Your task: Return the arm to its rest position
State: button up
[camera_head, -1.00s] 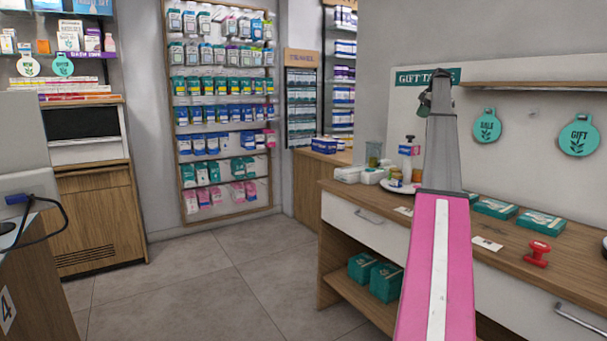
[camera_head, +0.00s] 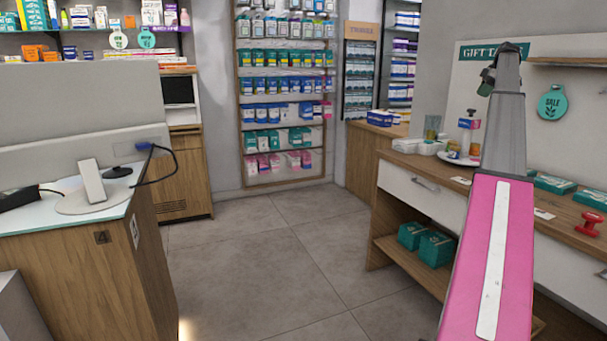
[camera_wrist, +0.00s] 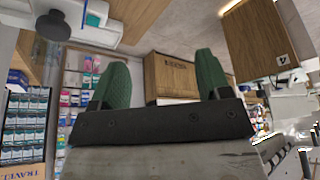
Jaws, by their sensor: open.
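My pink and grey arm (camera_head: 489,255) reaches up and forward on the right in the head view, in front of the gift counter (camera_head: 420,163). My gripper (camera_head: 487,80) shows small and dark at its far end, seen against the gift board. In the wrist view, my gripper (camera_wrist: 160,80) has two green fingers spread well apart. Nothing is between them but the distant room, which appears upside down. The gripper is open and empty, and touches nothing that I can see.
A checkout desk (camera_head: 85,240) with a monitor (camera_head: 85,112) stands at the left. A red stamp-like object (camera_head: 590,223) and teal boxes (camera_head: 553,183) lie on the gift counter. A wall rack (camera_head: 285,172) hangs at the back. Clear floor (camera_head: 270,250) lies between desk and counter.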

jog(key=s+a+f+m, duration=0.2)
jog(key=s+a+f, duration=0.2)
jog(key=a+f, duration=0.85)
jog(key=s+a+f+m+g+h, duration=0.1)
jog(key=s+a+f+m, duration=0.25)
jog(key=a+f, duration=0.95)
jog(key=s+a+f+m, duration=0.3)
jog(key=a+f, duration=0.6)
jog(key=f, duration=0.9)
jog(key=s+a+f+m+h, duration=0.1)
jog(key=s+a+f, duration=0.6)
jog(key=s, duration=0.4)
jog(key=s+a+f+m+h, duration=0.1)
jog(key=s+a+f+m, duration=0.1)
jog(key=s+a+f, duration=0.5)
jog(key=s+a+f+m+h, duration=0.1)
jog(key=s+a+f, duration=0.6)
jog(key=s, duration=0.9)
jog(key=shift+s+a+f+m+g, duration=0.3)
jog(key=shift+a+f+m, duration=0.15)
jog(key=shift+a, duration=0.45)
